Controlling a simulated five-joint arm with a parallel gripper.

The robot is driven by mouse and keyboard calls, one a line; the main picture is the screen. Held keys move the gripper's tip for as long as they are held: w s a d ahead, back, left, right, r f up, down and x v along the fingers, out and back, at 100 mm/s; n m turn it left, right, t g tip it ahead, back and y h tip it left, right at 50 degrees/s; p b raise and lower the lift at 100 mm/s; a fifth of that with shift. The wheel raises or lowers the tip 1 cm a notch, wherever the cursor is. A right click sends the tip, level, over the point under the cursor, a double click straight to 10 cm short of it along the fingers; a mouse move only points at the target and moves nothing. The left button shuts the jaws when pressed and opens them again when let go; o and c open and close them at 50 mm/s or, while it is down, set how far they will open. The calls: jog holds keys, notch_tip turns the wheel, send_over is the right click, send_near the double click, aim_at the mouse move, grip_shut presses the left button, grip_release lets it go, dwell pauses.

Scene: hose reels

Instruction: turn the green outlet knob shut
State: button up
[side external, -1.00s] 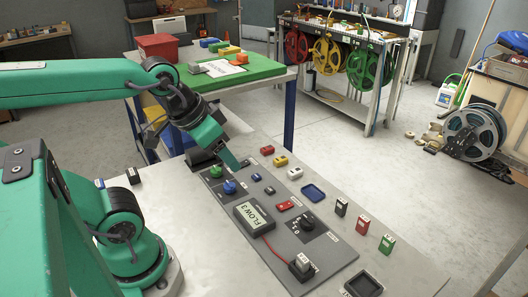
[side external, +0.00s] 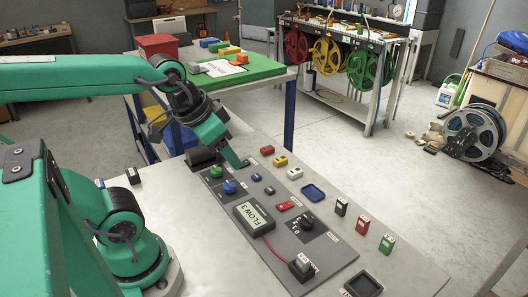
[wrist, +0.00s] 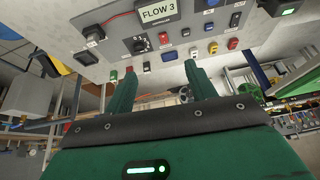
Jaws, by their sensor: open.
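The green knob (side external: 216,171) stands on the far left end of the grey panel (side external: 326,262) in the side view. A blue knob (side external: 229,187) is just nearer the camera on the same panel. My gripper (side external: 239,162) is tilted down over the far end of the panel, to the right of the green knob and apart from it. In the wrist view its two fingers (wrist: 160,86) are spread with nothing between them. I cannot make out the green knob in the wrist view.
The FLOW 3 display (side external: 254,215) and a black dial (side external: 307,222) sit along the panel. Small red, yellow and white blocks and a blue tray (side external: 313,193) lie to the right.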

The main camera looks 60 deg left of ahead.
jog(key=w+a+f+m+g, duration=0.2)
jog(key=w+a, duration=0.3)
jog(key=a, duration=0.1)
jog(key=m+g, duration=0.3)
jog(key=m, duration=0.1)
send_over(216, 168)
jog(key=f, duration=1.2)
jog(key=shift+w+d+f, duration=0.1)
jog(key=shift+d+f, duration=0.05)
jog(key=shift+d, duration=0.15)
jog(key=shift+a+f, duration=0.35)
jog(key=shift+a, duration=0.05)
jog(key=shift+f, duration=0.1)
jog(key=shift+f, duration=3.8)
jog(key=c, duration=1)
